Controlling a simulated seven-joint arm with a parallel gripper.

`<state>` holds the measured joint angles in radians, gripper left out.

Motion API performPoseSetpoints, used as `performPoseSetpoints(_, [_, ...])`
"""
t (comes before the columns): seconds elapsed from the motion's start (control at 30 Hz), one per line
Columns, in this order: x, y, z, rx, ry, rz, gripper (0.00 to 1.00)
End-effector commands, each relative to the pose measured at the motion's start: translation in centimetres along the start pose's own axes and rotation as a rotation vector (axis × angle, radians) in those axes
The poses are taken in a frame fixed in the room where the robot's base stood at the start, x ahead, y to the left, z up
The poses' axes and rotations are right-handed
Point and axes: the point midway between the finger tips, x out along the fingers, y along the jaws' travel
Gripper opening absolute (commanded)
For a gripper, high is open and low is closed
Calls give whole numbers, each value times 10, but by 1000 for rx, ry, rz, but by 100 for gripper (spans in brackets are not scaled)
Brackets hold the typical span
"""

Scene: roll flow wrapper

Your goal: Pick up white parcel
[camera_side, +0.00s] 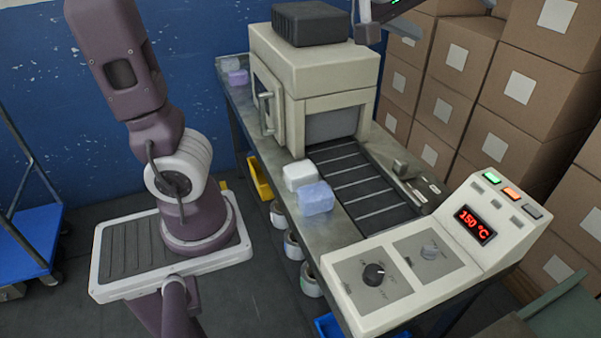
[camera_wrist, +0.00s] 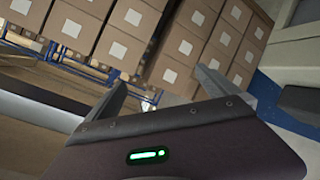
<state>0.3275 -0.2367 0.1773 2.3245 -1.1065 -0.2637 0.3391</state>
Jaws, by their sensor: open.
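A white parcel (camera_side: 300,175) lies on the metal table beside the dark conveyor, in front of the machine's opening. A pale blue parcel (camera_side: 316,198) lies right against it on the near side. Another whitish parcel (camera_side: 230,64) lies at the table's far left end, with a lavender one (camera_side: 238,77) next to it. My gripper (camera_wrist: 163,78) is open and empty, its two fingers apart in the wrist view. In the side view, my gripper (camera_side: 372,20) is partly cut off at the top edge, high and right of the parcels. No parcel shows in the wrist view.
The cream wrapping machine (camera_side: 315,70) stands behind the conveyor (camera_side: 355,190). A control panel (camera_side: 430,265) reading 150 °C stands at the near end. Stacked cartons (camera_side: 455,85) fill the right side; cartons also fill the wrist view (camera_wrist: 125,45).

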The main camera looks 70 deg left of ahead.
Motion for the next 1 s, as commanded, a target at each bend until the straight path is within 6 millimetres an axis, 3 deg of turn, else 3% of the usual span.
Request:
performPoseSetpoints(0.03, [16,-24,-8,-37,61,-105,99])
performPoseSetpoints(0.1, [27,-65,-20,-77,158,-276,99])
performPoseSetpoints(0.23, [20,-135,-28,-88,294,-587,99])
performPoseSetpoints(0.4, [-23,-199,-26,-33,421,-967,99])
performPoseSetpoints(0.53, [-70,-227,-20,45,497,-1251,99])
performPoseSetpoints(0.57, [-74,-233,-15,61,505,-1292,99])
performPoseSetpoints(1.0, [1,-350,120,56,497,-1282,99])
